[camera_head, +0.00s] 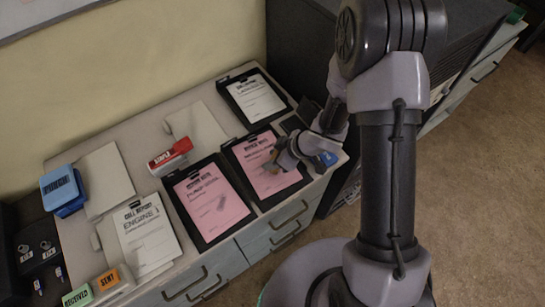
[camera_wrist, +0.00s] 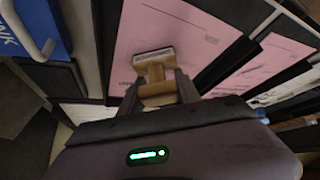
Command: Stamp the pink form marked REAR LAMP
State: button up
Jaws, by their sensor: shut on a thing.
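Two pink forms lie on black clipboards on the console: a right one (camera_head: 282,181) and a left one (camera_head: 205,190). Their titles are too small to read surely, so I cannot tell which is REAR LAMP. My gripper (camera_head: 283,160) is over the right pink form. It is shut on a stamp with a tan wooden handle (camera_wrist: 158,92) and a pale head, seen in the wrist view in front of the near pink form (camera_wrist: 190,35). I cannot tell whether the stamp touches the paper. A blue ink pad (camera_wrist: 38,28) lies beside that clipboard.
A red stapler (camera_head: 170,156), a white form on a clipboard (camera_head: 255,97) and a call report (camera_head: 148,240) lie around the pink forms. A blue box (camera_head: 62,191) and green and orange labelled blocks (camera_head: 106,280) stand at the left. A dark cabinet is behind my arm.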

notch_tip(320, 180, up, 7)
jog(key=p, duration=0.7)
dwell(0.4)
